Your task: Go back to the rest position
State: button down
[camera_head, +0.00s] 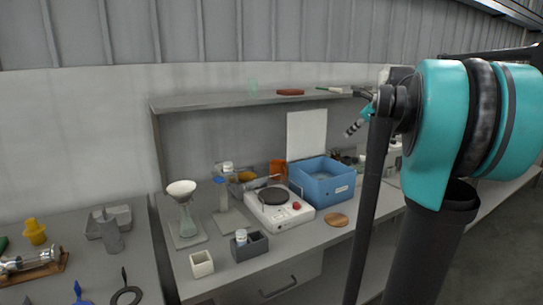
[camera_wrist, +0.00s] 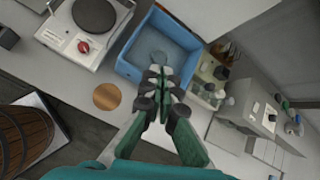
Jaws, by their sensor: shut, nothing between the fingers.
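My gripper (camera_wrist: 158,78) shows in the wrist view with its dark green fingers shut and nothing between them. It is in the air, and in that view its tips overlap the edge of the blue bin (camera_wrist: 172,40). In the head view my teal and black arm fills the right side, and the gripper itself is hard to make out behind the arm links. The blue bin (camera_head: 322,183) stands on the bench to the left of my arm there.
A white hotplate (camera_head: 279,210) with a dark round plate, a round wooden disc (camera_head: 337,220), a flask with a funnel (camera_head: 186,222) and a grey block (camera_head: 249,246) stand on the bench. A shelf (camera_head: 230,99) runs along the wall above. A wooden barrel (camera_wrist: 22,138) shows in the wrist view.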

jog(key=s+a+f+n+g+h, duration=0.1)
jog(key=s+a+f+n, duration=0.2)
jog(key=s+f+n, duration=0.5)
jog(key=s+a+f+n+g+h, duration=0.1)
jog(key=s+a+f+n+h, duration=0.1)
jog(key=s+f+n, duration=0.7)
jog(key=s+a+f+n+g+h, duration=0.1)
jog(key=s+a+f+n, duration=0.2)
jog(key=s+f+n, duration=0.5)
jog(key=s+f, duration=0.3)
jog(key=f, duration=0.3)
jog(key=s+f, duration=0.3)
jog(key=f, duration=0.4)
jog(key=shift+s+a, duration=0.35)
jog(key=c, duration=2.3)
grip_release()
jog(key=shift+r, duration=0.1)
